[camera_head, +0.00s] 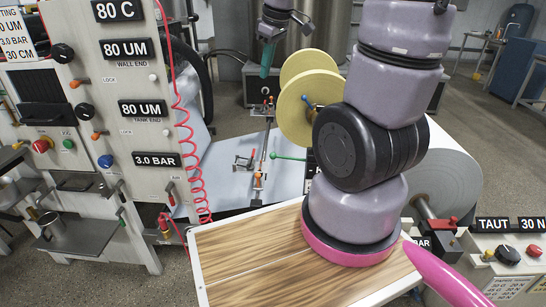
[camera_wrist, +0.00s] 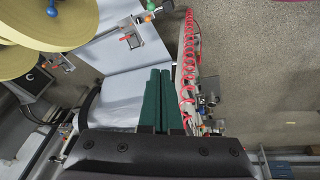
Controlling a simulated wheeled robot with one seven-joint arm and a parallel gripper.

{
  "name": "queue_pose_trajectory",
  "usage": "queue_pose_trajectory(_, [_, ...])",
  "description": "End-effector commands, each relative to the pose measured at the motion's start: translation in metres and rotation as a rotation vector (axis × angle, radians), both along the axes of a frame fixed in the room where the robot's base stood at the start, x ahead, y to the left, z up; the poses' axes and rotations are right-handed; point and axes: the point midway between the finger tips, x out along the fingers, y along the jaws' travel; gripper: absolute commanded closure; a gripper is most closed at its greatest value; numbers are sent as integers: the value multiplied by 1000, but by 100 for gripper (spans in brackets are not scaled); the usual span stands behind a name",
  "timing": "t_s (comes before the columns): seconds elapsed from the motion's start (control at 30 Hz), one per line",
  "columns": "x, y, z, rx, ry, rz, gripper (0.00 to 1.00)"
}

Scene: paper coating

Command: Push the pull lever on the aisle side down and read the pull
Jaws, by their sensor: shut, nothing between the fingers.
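My gripper (camera_head: 264,74) is at the top of the head view, in the air behind the web path, its teal fingers pointing down. In the wrist view its two green fingers (camera_wrist: 159,74) lie side by side, shut and empty, over the pale web (camera_wrist: 115,85). Which handle is the aisle-side pull lever cannot be told. A green-knobbed lever (camera_head: 288,157) stands out over the web in the head view, apart from my gripper. A red-handled part (camera_head: 243,162) is left of it. The right-hand display (camera_head: 510,224) reads TAUT 30 N.
A left panel (camera_head: 110,90) shows 80 C, 80 UM, 80 UM and 3.0 BAR. A coiled red hose (camera_head: 183,130) hangs beside it. Yellow discs (camera_head: 312,105) and a white roll (camera_head: 455,175) stand near my arm. A wooden top (camera_head: 260,260) is in front.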

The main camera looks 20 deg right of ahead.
Motion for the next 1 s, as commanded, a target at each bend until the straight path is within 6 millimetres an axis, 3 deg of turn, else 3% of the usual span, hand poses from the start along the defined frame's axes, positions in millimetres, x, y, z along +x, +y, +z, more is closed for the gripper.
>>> queue_pose_trajectory(0.3, [35, -9, -74, -155, 91, 371, 100])
queue_pose_trajectory(0.7, [58, -23, -175, -306, 210, 868, 100])
queue_pose_trajectory(1.0, [61, -31, -222, -355, 264, 1101, 100])
